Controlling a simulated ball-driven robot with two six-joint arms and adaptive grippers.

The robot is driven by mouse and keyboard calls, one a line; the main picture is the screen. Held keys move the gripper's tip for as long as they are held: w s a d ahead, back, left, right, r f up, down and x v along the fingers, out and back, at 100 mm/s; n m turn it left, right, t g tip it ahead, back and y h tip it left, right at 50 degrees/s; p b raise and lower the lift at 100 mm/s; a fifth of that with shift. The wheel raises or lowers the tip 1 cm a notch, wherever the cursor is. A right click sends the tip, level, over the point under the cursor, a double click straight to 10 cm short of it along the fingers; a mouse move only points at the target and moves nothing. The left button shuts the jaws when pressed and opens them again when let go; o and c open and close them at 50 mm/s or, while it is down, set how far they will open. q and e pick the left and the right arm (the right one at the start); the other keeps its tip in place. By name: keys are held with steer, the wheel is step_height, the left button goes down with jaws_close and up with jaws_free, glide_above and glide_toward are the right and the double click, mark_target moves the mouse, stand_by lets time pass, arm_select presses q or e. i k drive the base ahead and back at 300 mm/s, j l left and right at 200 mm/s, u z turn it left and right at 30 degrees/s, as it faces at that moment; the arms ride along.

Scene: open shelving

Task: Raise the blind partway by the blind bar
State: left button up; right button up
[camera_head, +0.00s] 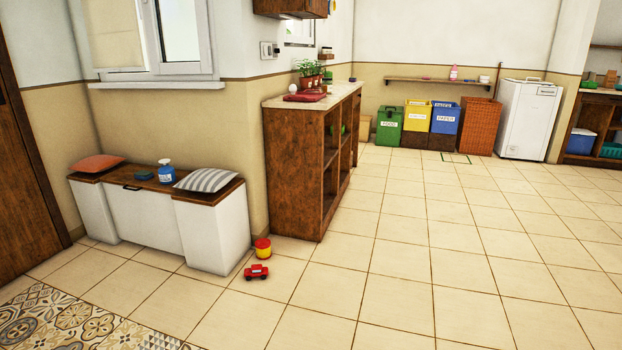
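A pale beige blind (112,34) hangs over the left part of the window (160,40) at the upper left. The blind's lower edge shows a little above the white window sill (160,85); a separate blind bar cannot be made out clearly. The top of the blind is cut off by the picture edge. Neither of my grippers is in view.
A wooden counter (295,170) stands right. The tiled floor is open.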

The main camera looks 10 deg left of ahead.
mark_target(113, 52)
steer(key=i+j+u, duration=0.2)
steer(key=i+u, duration=0.65)
steer(key=i, duration=0.2)
steer(key=i+l+u, duration=0.1)
steer(key=i+u, duration=0.35)
steer(key=i+l+u, duration=0.4)
steer(key=i, duration=0.2)
